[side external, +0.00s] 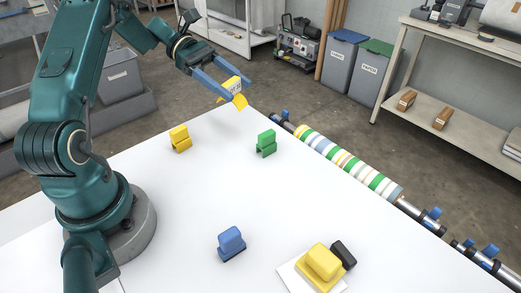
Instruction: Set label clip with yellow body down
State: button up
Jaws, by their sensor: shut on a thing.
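My gripper (222,85) has blue fingers and is shut on a label clip with a yellow body (232,90). The clip has a pale face with dark marks. It is held in the air, tilted, above the far edge of the white table (150,220). Another yellow clip (180,139) stands on the table at the left. A green clip (266,143) stands near the far right edge. A blue clip (231,243) stands nearer the front. A larger yellow block (321,264) rests on a white square (293,276), with a black piece (345,254) beside it.
A roller with coloured bands (345,160) runs along the table's right edge, with blue clamps (434,213) on the shafts. The middle of the table is clear. Bins (344,60) and a shelf bench (440,95) stand on the floor behind.

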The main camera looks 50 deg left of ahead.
aim_at(225, 86)
jog(key=shift+a+f+n+t, duration=0.2)
jog(key=shift+a+f+n, duration=0.1)
jog(key=shift+a+f, duration=0.25)
jog(key=shift+a+f+n+t, duration=0.2)
jog(key=shift+a+f+n, duration=0.1)
jog(key=shift+a, duration=0.4)
notch_tip(225, 86, down, 3)
jog(key=shift+r, duration=0.15)
jog(key=shift+f, duration=2.3)
jog(key=o, duration=1.3)
jog(key=shift+f, duration=0.1)
